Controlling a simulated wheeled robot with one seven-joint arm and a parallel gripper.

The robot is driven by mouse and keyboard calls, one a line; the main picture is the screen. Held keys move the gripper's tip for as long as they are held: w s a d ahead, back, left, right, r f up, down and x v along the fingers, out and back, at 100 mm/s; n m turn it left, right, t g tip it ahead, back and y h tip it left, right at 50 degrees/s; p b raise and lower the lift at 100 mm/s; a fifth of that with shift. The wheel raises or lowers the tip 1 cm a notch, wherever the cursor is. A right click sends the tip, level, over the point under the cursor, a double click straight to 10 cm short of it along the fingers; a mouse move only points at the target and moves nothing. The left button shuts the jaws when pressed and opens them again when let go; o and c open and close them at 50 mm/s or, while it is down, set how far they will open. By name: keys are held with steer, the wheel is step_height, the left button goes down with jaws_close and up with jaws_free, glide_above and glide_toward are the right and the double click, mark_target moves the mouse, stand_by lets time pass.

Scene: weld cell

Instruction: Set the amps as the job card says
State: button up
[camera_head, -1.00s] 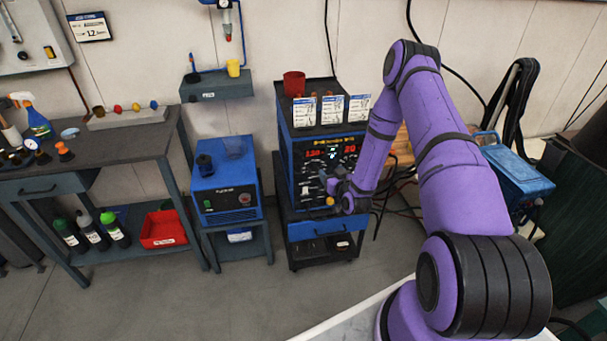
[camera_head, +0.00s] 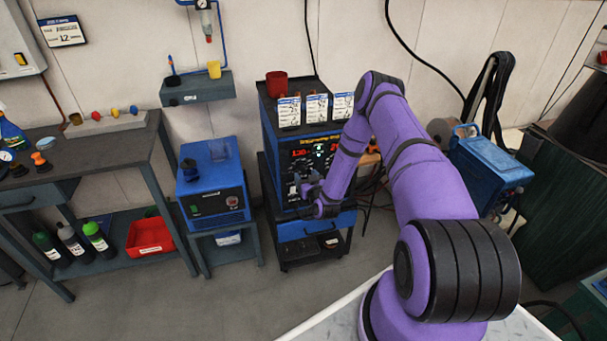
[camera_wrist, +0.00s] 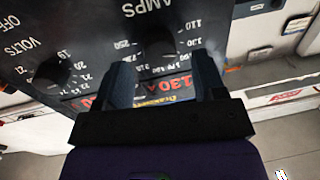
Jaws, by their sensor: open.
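The blue and black welding machine (camera_head: 266,127) stands on a cart by the wall, its dark front panel showing red digits. In the wrist view the panel is upside down. The dark AMPS knob (camera_wrist: 187,40) has a printed scale around it, and a red readout of 130 A (camera_wrist: 170,88) shows beside it. The VOLTS knob (camera_wrist: 52,75) is to its left. My gripper (camera_wrist: 163,72) is open, its fingers to either side of the AMPS knob; contact cannot be told. In the head view my gripper (camera_head: 308,190) is at the panel. Three cards (camera_head: 317,107) stand on the machine, their text too small to read.
A red cup (camera_head: 276,84) is on the machine. A smaller blue unit (camera_head: 213,195) on a stand is to its left, and a workbench (camera_head: 85,150) farther left. A blue case (camera_head: 490,165) is to the right.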

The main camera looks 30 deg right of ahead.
mark_target(302, 170)
steer(key=shift+w+d, duration=0.15)
steer(key=shift+w, duration=0.5)
steer(key=shift+w+d, duration=0.15)
steer(key=shift+w, duration=0.5)
steer(key=shift+c, duration=0.3)
steer(key=c, duration=0.9)
steer(key=shift+o, duration=0.2)
steer(key=shift+m, duration=0.3)
steer(key=m, duration=0.4)
steer(key=shift+f+m, duration=0.1)
steer(key=shift+m, duration=0.2)
steer(key=m, duration=0.3)
steer(key=m+h, duration=0.1)
steer(key=m, duration=0.3)
steer(key=shift+a+t, duration=0.1)
steer(key=shift+t, duration=0.3)
